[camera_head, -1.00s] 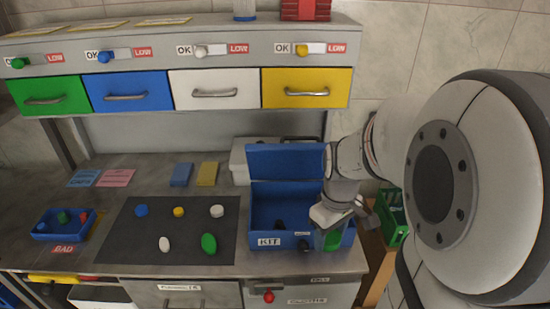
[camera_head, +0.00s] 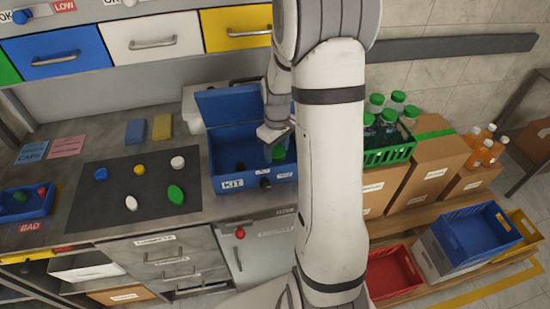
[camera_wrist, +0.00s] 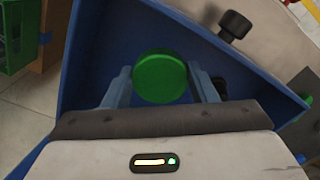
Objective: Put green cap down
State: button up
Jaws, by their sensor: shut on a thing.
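A green cap (camera_wrist: 160,77) sits between the two fingers of my gripper (camera_wrist: 162,88) in the wrist view, and the gripper is shut on it. In the head view, my gripper (camera_head: 277,145) is at the right part of the blue KIT box (camera_head: 222,170), with the green cap (camera_head: 279,153) just showing below it. The blue floor and walls of the box (camera_wrist: 85,60) surround the cap in the wrist view. I cannot tell whether the cap touches the box floor. Another green cap (camera_head: 176,194) lies on the dark mat.
The dark mat (camera_head: 150,175) also holds blue, yellow and white caps. A blue BAD tray (camera_head: 38,203) is at the left. A dark knob (camera_wrist: 235,25) is by the box edge. Green-capped bottles (camera_head: 385,125) stand in a green crate at the right.

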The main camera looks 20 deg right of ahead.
aim_at(277, 160)
notch_tip(277, 160, down, 4)
jog(key=shift+s, duration=0.1)
jog(key=shift+w+f+p, duration=0.3)
jog(key=shift+f+p, duration=0.1)
jog(key=shift+p, duration=0.15)
jog(key=shift+f, duration=0.2)
jog(key=o, duration=0.9)
jog(key=shift+o, duration=0.2)
